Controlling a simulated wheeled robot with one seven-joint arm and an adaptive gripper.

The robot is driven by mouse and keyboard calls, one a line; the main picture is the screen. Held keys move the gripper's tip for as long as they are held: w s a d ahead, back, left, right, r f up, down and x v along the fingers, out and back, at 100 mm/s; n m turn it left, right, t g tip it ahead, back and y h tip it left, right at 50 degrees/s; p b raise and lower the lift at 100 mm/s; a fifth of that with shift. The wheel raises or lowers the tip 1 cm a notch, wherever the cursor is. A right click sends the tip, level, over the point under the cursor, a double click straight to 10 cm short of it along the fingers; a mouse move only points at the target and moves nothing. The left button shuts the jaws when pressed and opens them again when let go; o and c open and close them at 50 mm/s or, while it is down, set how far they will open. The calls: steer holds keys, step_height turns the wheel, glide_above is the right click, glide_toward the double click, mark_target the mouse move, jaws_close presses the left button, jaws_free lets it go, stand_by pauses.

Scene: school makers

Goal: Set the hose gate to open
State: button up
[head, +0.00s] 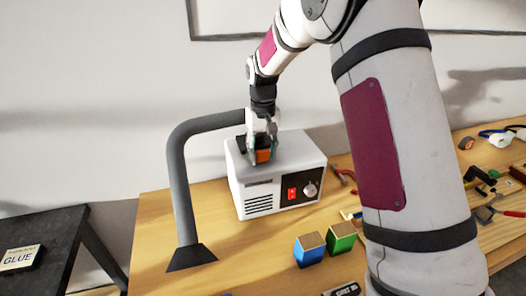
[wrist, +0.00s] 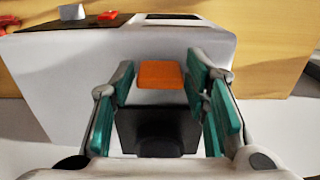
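The hose gate shows as an orange tab (head: 263,156) on top of a white extractor box (head: 256,199), at the end of the grey hose (head: 183,190). In the wrist view the orange tab (wrist: 160,75) lies near a dark square collar with a round dark hose end (wrist: 158,130). My gripper (head: 262,147) points down over the box top. In the wrist view my gripper (wrist: 160,88) has its teal-padded fingers apart, one on each side of the orange tab. Narrow gaps seem to show beside the tab; contact is not clear.
The box front has a red switch (head: 291,194) and a round knob (head: 310,189). Blue (head: 310,250) and green (head: 341,238) blocks stand in front on the wooden table (head: 250,265). Tools lie to the right. A dark table (head: 48,235) with a glue box (head: 20,258) is at left.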

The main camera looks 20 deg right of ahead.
jaws_close()
steer(key=s+p, duration=0.3)
steer(key=s, duration=0.3)
steer(key=o, duration=0.5)
jaws_free()
steer(key=shift+o, duration=0.2)
steer(key=shift+r, duration=0.1)
step_height(320, 180, up, 12)
